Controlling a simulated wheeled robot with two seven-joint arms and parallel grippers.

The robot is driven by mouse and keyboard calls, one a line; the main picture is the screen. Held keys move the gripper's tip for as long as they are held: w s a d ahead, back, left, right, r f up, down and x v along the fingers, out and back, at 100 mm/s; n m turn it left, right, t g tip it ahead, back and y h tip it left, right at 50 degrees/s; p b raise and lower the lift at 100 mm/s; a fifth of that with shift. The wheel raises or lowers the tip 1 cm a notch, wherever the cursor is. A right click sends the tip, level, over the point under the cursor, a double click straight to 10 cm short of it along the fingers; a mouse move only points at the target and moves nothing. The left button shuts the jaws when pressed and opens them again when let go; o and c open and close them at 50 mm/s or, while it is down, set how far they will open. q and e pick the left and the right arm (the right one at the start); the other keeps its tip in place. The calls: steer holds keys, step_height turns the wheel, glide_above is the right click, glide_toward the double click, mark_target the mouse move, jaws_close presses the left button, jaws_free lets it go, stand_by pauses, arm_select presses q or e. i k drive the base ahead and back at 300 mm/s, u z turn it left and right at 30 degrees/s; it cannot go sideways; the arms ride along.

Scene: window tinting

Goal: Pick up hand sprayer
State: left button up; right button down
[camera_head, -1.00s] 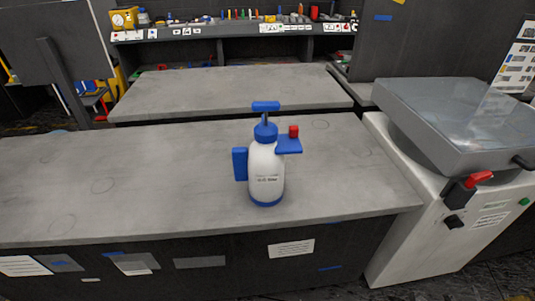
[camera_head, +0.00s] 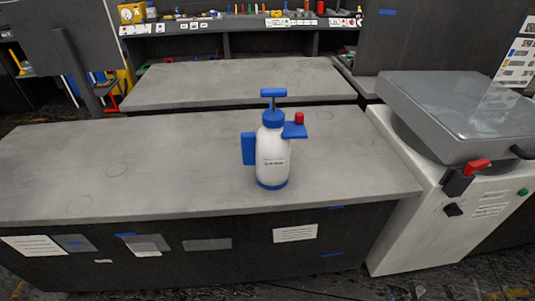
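The hand sprayer (camera_head: 273,158) stands upright on the grey workbench (camera_head: 160,165), right of its middle and near the front edge. Neither of my grippers shows in the head view, and nothing touches the sprayer.
A second grey table (camera_head: 235,82) stands behind. A white machine (camera_head: 400,205) with a grey lid (camera_head: 460,105) and red handle stands close at the right. A shelf (camera_head: 240,22) with small items is at the back. The bench around the sprayer is clear; floor shows in front.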

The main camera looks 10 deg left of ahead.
mark_target(270, 152)
steer(key=k, duration=1.15)
steer(key=z, duration=0.25)
steer(key=i, duration=1.65)
steer(key=u, duration=0.65)
